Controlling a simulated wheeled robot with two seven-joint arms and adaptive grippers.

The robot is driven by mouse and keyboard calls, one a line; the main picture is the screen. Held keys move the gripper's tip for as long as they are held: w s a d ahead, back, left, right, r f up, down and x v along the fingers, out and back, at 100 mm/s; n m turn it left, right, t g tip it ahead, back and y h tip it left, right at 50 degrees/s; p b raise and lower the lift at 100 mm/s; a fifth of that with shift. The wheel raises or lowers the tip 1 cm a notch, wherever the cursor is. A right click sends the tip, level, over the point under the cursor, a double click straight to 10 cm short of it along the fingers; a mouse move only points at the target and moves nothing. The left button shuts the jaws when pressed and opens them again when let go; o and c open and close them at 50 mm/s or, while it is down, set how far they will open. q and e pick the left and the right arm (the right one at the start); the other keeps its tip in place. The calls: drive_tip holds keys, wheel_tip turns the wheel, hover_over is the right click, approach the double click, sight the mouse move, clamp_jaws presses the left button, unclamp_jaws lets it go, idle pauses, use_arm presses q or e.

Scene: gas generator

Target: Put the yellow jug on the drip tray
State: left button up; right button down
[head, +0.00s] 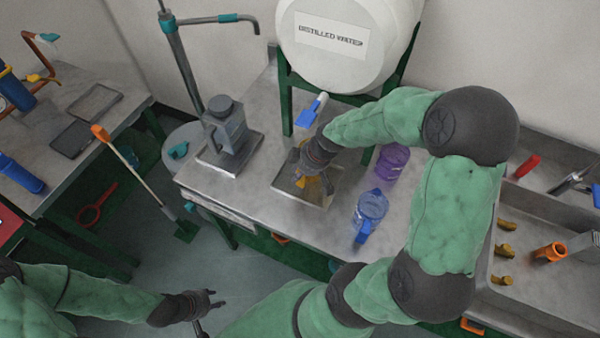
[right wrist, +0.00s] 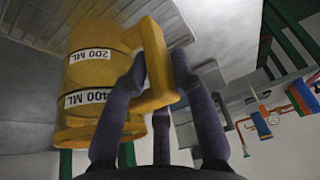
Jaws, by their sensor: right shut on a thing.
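The yellow jug (head: 302,181) is mostly hidden under my right gripper in the head view, over the drip tray (head: 284,183) on the metal table. In the right wrist view the jug (right wrist: 95,85) shows 200 ML and 400 ML labels. My right gripper (head: 318,166) is shut on the jug's handle; its dark fingers (right wrist: 160,85) lie around the handle. I cannot tell whether the jug touches the tray or hangs just above it. My left gripper (head: 208,304) is open and empty, low in front of the table.
A grey device (head: 228,128) stands at left. The distilled water tank (head: 345,45) is behind. A sink (head: 530,225) lies right.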

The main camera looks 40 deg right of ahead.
drive_tip(key=shift+r, duration=0.1)
drive_tip(key=c, duration=1.4)
unclamp_jaws()
drive_tip(key=shift+c, duration=0.2)
drive_tip(key=o, duration=0.4)
drive_tip(key=shift+o, duration=0.2)
drive_tip(key=p+v, duration=0.3)
drive_tip(key=v, duration=0.9)
